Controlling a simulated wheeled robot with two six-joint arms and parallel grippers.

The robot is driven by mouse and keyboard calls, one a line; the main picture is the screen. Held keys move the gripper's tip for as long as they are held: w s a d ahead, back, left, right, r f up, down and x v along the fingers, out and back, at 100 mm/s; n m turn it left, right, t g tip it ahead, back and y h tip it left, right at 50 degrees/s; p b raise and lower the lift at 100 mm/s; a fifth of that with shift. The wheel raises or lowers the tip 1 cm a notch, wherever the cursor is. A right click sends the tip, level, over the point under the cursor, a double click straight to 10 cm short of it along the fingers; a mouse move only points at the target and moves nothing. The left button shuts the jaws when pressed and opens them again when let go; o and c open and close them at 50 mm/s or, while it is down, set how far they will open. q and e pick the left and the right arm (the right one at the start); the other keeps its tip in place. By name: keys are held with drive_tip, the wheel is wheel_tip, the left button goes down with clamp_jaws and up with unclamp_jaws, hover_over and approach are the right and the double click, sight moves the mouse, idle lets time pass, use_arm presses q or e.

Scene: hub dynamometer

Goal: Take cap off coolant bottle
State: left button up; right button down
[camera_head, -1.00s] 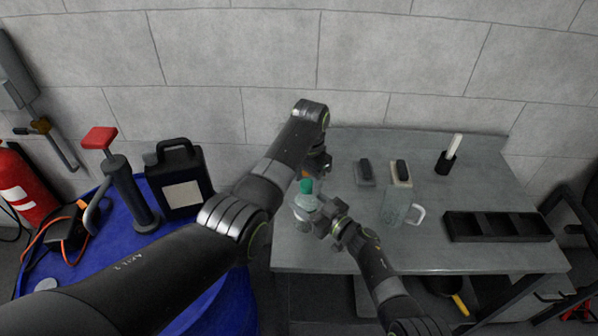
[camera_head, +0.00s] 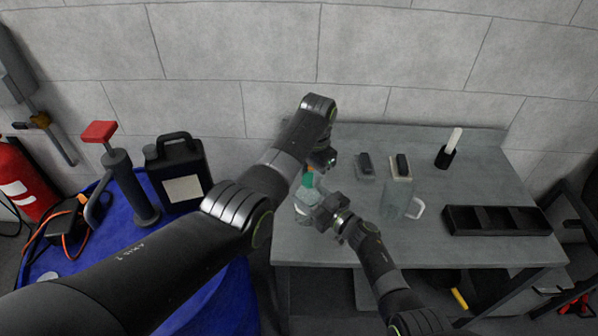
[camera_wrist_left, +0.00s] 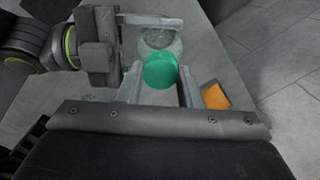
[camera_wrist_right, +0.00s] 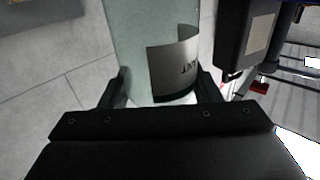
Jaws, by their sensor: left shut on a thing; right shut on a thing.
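The green cap (camera_head: 308,180) is between the fingers of my left gripper (camera_head: 317,170), which is shut on it. The left wrist view shows the cap (camera_wrist_left: 160,71) in front of the clear bottle (camera_wrist_left: 160,40). In the head view the cap is just above the bottle (camera_head: 304,210); whether they still touch is hard to tell. My right gripper (camera_head: 325,212) is shut on the bottle's side from the right. The right wrist view shows the pale, see-through bottle (camera_wrist_right: 140,45) with its label (camera_wrist_right: 176,62) between the fingers (camera_wrist_right: 160,92).
The grey table (camera_head: 350,245) holds a clear mug (camera_head: 396,202), two small dark items (camera_head: 365,165) (camera_head: 402,167), a holder with a white stick (camera_head: 447,155) and a black divided tray (camera_head: 497,221). An orange block (camera_wrist_left: 215,96) lies near my left fingers. A black jug (camera_head: 180,175) stands left.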

use_arm(q)
drive_tip(key=shift+s+d+r, duration=0.1)
drive_tip(key=shift+s+d, duration=0.15)
drive_tip(key=shift+d, duration=0.6)
use_arm(e)
drive_tip(key=shift+s+a, duration=0.2)
drive_tip(key=shift+a, duration=0.15)
use_arm(q)
drive_tip(key=shift+r, duration=0.1)
drive_tip(key=shift+w+r, duration=0.25)
drive_tip(key=shift+r, duration=0.35)
use_arm(e)
drive_tip(key=shift+w+f, duration=0.15)
drive_tip(key=shift+f, duration=0.05)
use_arm(q)
drive_tip(key=shift+r, duration=0.2)
drive_tip(key=shift+c, duration=0.5)
drive_tip(key=shift+r, duration=0.25)
clamp_jaws()
drive_tip(key=shift+s, duration=0.15)
use_arm(e)
drive_tip(key=shift+d, duration=0.1)
use_arm(q)
unclamp_jaws()
drive_tip(key=shift+a, duration=0.2)
use_arm(e)
drive_tip(key=shift+d, duration=0.1)
